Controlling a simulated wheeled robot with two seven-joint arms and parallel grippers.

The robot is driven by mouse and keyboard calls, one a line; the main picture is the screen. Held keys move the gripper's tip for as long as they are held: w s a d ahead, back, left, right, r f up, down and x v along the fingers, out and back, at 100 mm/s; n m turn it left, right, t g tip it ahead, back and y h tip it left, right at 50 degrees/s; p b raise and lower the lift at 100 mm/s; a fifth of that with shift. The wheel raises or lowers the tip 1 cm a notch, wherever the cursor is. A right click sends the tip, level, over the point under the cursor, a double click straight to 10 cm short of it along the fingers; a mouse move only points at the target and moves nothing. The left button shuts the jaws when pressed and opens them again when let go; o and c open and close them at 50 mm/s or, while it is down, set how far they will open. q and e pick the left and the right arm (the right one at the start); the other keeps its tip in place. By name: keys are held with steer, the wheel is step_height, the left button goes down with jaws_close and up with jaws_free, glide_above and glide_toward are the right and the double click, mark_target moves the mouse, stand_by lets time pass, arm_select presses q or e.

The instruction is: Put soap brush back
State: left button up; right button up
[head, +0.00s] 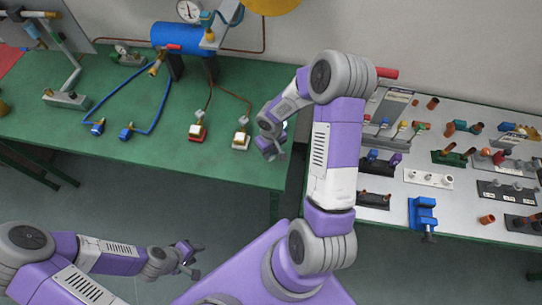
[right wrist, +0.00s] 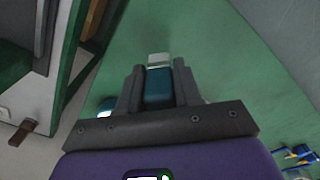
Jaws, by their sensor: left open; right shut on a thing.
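My right gripper (head: 272,150) is over the right end of the green table. In the right wrist view its two fingers (right wrist: 158,88) are closed on a teal piece (right wrist: 158,87) with a pale tip (right wrist: 159,59), which appears to be the soap brush. In the head view the held thing is mostly hidden by the gripper and arm. My left gripper (head: 190,262) is open and empty, low in front of the table and over the floor.
On the right, a grey bench (head: 395,205) holds many fittings and a blue vise (head: 424,214). A floor gap separates them.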

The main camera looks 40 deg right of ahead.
mark_target(271, 156)
step_height(271, 156, down, 3)
steer(key=shift+r, duration=0.1)
steer(key=shift+f+b, duration=0.2)
steer(key=shift+b, duration=0.1)
steer(key=shift+f, duration=0.15)
steer(key=o, duration=1)
steer(key=shift+o, duration=0.2)
